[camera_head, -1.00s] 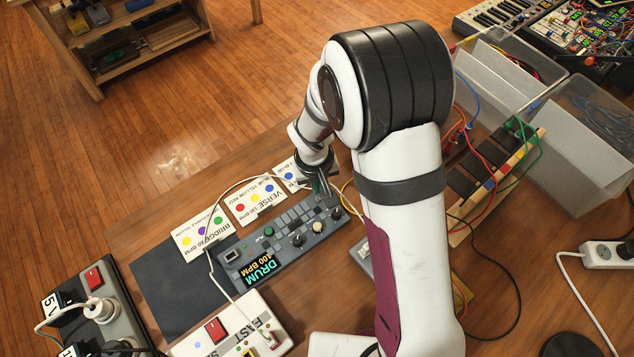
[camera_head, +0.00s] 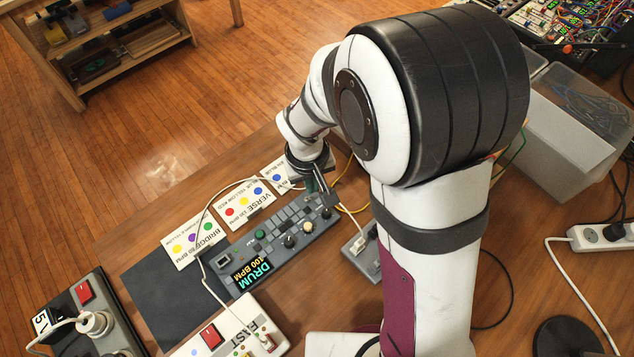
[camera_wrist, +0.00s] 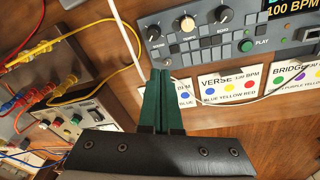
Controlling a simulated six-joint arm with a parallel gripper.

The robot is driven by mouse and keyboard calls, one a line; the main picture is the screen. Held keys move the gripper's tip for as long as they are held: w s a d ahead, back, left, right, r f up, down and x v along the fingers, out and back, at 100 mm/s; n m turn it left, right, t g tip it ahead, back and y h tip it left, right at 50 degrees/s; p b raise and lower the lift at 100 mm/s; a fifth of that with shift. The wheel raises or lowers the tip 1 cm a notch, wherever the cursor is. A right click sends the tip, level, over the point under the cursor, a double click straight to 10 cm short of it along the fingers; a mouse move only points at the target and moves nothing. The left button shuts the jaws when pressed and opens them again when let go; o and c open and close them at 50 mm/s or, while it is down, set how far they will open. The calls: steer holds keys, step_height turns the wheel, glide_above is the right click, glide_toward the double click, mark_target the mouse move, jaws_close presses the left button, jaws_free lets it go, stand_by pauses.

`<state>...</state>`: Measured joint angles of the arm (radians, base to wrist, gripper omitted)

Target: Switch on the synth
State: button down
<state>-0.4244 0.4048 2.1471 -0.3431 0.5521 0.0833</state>
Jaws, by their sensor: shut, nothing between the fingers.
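A grey drum unit (camera_head: 275,238) lies on the table, its screen reading "DRUM 100 BPM" lit. It also shows at the top of the wrist view (camera_wrist: 200,50), with knobs, pads and a green PLAY button. My gripper (camera_head: 322,192) is over its right end in the head view. In the wrist view my green fingers (camera_wrist: 161,78) are pressed together and empty, just off the unit's edge; I cannot tell whether they touch anything. A rack of lit modules with cables (camera_head: 570,22) stands at the far right. I cannot tell which device is the synth.
Colour-dot cards (camera_head: 243,205) lie behind the unit. A white box with a red switch (camera_head: 210,336) and a grey socket box with a red switch (camera_head: 84,292) stand front left. Clear bins (camera_head: 570,150) and a power strip (camera_head: 605,238) are at right.

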steer(key=s+r, duration=0.1)
steer(key=s+d+r, duration=0.1)
steer(key=s+r, duration=0.1)
steer(key=r, duration=0.1)
steer(key=shift+d+r, duration=0.1)
steer(key=shift+d, duration=0.3)
steer(key=shift+d+r, duration=0.1)
steer(key=s+d+r+m+g+y, duration=0.1)
steer(key=s+d+r+m, duration=0.2)
steer(key=s, duration=0.5)
steer(key=s+d+r+m+g+y, duration=0.1)
steer(key=s+d+r+m, duration=0.3)
steer(key=s, duration=0.5)
steer(key=r+m, duration=0.2)
steer(key=m, duration=0.1)
steer(key=shift+s, duration=0.15)
steer(key=shift+d, duration=0.15)
